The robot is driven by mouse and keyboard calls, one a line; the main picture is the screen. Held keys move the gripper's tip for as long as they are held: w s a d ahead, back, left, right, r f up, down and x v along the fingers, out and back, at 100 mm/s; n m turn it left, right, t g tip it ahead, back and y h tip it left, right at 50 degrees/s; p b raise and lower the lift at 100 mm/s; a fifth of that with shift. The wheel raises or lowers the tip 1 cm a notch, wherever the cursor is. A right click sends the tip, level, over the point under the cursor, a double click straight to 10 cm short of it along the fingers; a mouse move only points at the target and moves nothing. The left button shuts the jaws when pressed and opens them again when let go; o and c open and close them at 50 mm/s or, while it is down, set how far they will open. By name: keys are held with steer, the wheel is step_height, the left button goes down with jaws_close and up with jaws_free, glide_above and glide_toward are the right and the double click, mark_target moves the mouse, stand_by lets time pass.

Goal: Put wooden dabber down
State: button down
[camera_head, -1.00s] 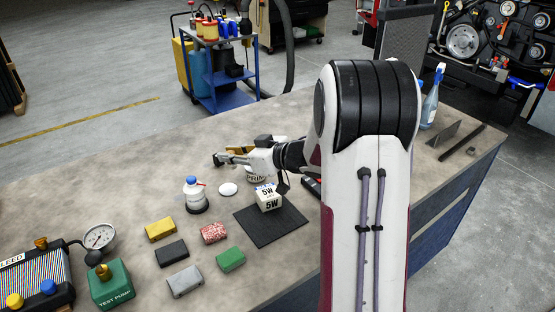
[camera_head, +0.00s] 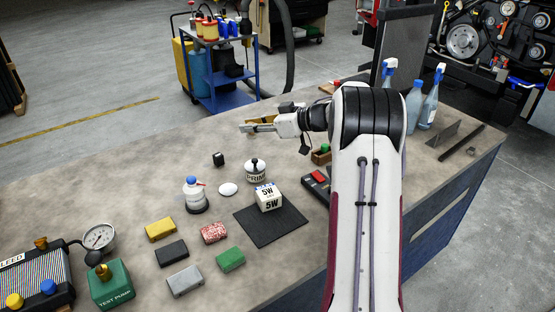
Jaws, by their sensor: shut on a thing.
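My gripper (camera_head: 246,128) is above the back of the bench, pointing left, with its fingers close together. A tan, wood-coloured piece (camera_head: 259,119) shows at the fingers and looks like the wooden dabber in their hold. It is small and partly hidden by the gripper, so its full shape and tilt cannot be made out. The gripper and the held piece appear clear of the things on the bench.
Several coloured blocks lie in front. The back left of the bench (camera_head: 130,175) is clear.

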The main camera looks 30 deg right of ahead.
steer(key=d+f, duration=0.1)
steer(key=d, duration=0.8)
steer(key=shift+w+d+f, duration=0.2)
steer(key=shift+w+d, duration=0.2)
steer(key=shift+w, duration=0.05)
steer(key=shift+f, duration=3.15)
steer(key=shift+f, duration=1.85)
steer(key=shift+f, duration=0.6)
steer(key=c, duration=1.9)
jaws_free()
